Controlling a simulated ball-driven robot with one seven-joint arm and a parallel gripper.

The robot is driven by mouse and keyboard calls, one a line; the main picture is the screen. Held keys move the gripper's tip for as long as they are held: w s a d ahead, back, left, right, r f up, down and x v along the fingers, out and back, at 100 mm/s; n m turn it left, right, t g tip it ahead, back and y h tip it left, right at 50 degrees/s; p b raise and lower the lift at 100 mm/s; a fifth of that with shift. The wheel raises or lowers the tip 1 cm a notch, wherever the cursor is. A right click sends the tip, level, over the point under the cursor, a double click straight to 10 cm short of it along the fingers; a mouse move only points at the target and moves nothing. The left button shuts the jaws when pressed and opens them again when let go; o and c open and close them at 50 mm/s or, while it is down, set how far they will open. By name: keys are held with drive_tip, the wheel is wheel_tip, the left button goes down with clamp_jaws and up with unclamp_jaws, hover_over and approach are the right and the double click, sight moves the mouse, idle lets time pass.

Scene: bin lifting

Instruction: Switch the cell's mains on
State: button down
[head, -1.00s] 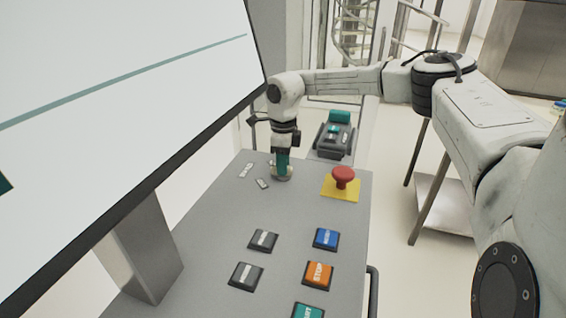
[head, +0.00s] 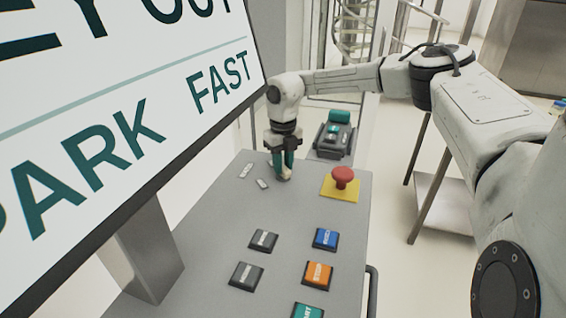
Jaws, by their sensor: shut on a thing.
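My gripper (head: 282,172) points straight down at the far end of the grey control console (head: 215,215). It is shut on the mains switch, a small part standing on the console top. The fingers hide most of it, so its shape and exact position cannot be told. Two small light and grey label plates (head: 247,170) lie on the console just left of the gripper. The large screen (head: 120,110) at the left shows dark green words, including "PARK FAST" and a partly cut-off line ending in "EY OUT".
A red mushroom button (head: 343,177) on a yellow plate stands close right of the gripper. Grey, blue (head: 326,238), orange (head: 318,273) and green buttons sit nearer. A dark device with a green top (head: 335,130) stands beyond the console. A metal side table (head: 440,200) is at the right.

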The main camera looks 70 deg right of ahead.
drive_tip(key=shift+m, duration=0.6)
drive_tip(key=c, duration=0.9)
unclamp_jaws()
drive_tip(key=shift+r, duration=0.1)
wheel_tip(320, 180, up, 11)
drive_tip(key=shift+f+b, duration=0.2)
drive_tip(key=shift+b, duration=0.7)
